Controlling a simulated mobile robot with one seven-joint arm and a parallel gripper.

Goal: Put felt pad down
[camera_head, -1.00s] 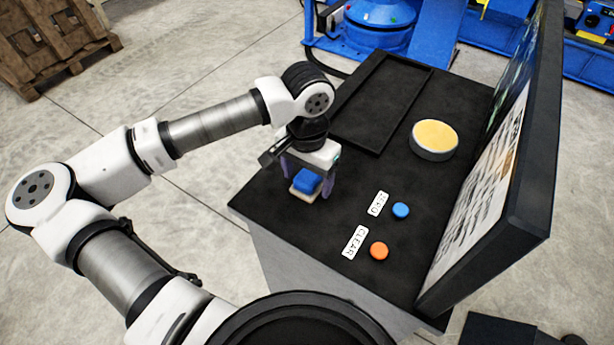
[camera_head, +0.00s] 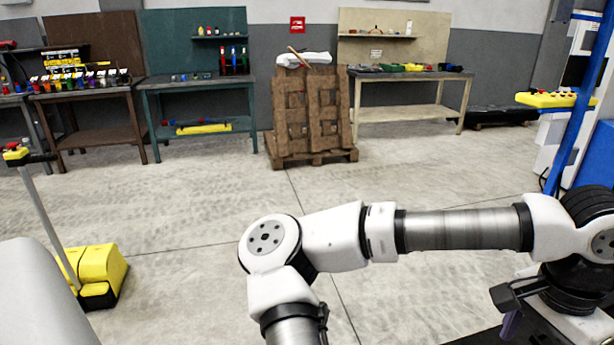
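My gripper (camera_head: 555,318) is at the lower right corner of the head view, and the bottom edge cuts it off. Only its pale body and part of one purple finger show, so I cannot see whether it is open or what is between the fingers. The felt pad does not show in the current view. A small piece of the black tabletop (camera_head: 478,338) shows at the bottom edge, below my arm.
A wooden pallet stack (camera_head: 308,115) with white items on top stands at the back. A brown bench (camera_head: 85,95), a teal bench (camera_head: 200,90) and a beige bench (camera_head: 405,80) line the wall. A yellow-based stand (camera_head: 98,270) is at left. The concrete floor between is clear.

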